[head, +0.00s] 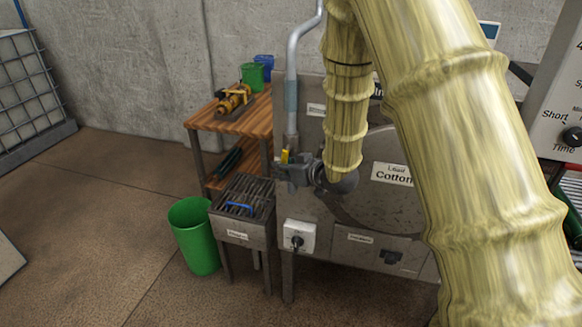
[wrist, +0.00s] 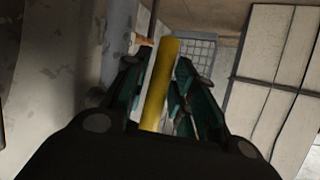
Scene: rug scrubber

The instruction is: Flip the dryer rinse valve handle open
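The yellow valve handle (head: 285,156) shows as a small piece at the foot of the grey vertical pipe (head: 291,95), on the left side of the machine, in the head view. In the wrist view the yellow handle (wrist: 161,85) is a long bar running up between the teal fingers of my gripper (wrist: 163,62). The fingers narrow toward their tips and appear closed on the bar from both sides. In the head view my gripper (head: 292,174) is at the handle, beside the pipe. The valve body is mostly hidden by my gripper and arm.
The grey machine (head: 350,200) with a "Cotton" label stands behind my arm. A metal grated stand (head: 240,208), a green bin (head: 193,240) and a wooden table (head: 228,123) with tools are to the left. Open floor (head: 90,220) lies farther left.

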